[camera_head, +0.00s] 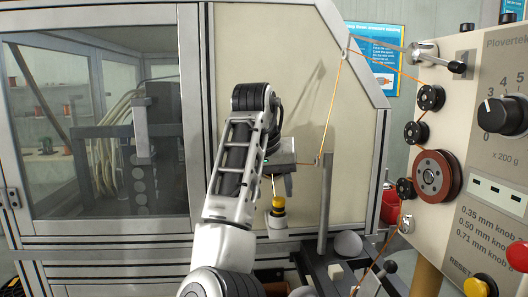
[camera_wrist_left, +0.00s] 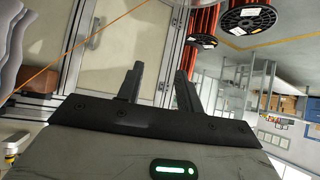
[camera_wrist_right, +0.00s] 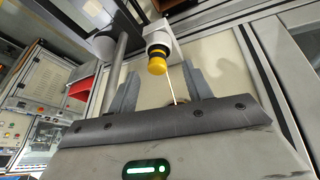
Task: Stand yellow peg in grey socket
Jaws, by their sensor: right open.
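The yellow peg (camera_head: 278,204) sits at the mouth of the light grey socket (camera_head: 277,221), below my right gripper (camera_head: 281,170). A thin pale rod runs from the yellow part up toward the gripper. In the right wrist view the peg (camera_wrist_right: 157,65) appears at the end of the socket (camera_wrist_right: 158,40), roughly in line with it. How deep it sits is hidden. The right gripper (camera_wrist_right: 162,78) is open, its fingers apart on either side of the rod. My left gripper (camera_wrist_left: 160,82) is open and empty in the left wrist view, and out of the head view.
A grey post (camera_head: 324,205) stands just right of the socket, with a grey dome (camera_head: 347,243) and a white block (camera_head: 335,271) nearby. An orange wire (camera_head: 331,110) runs over pulleys on the control panel (camera_head: 480,130). A glazed cabinet (camera_head: 95,130) fills the left.

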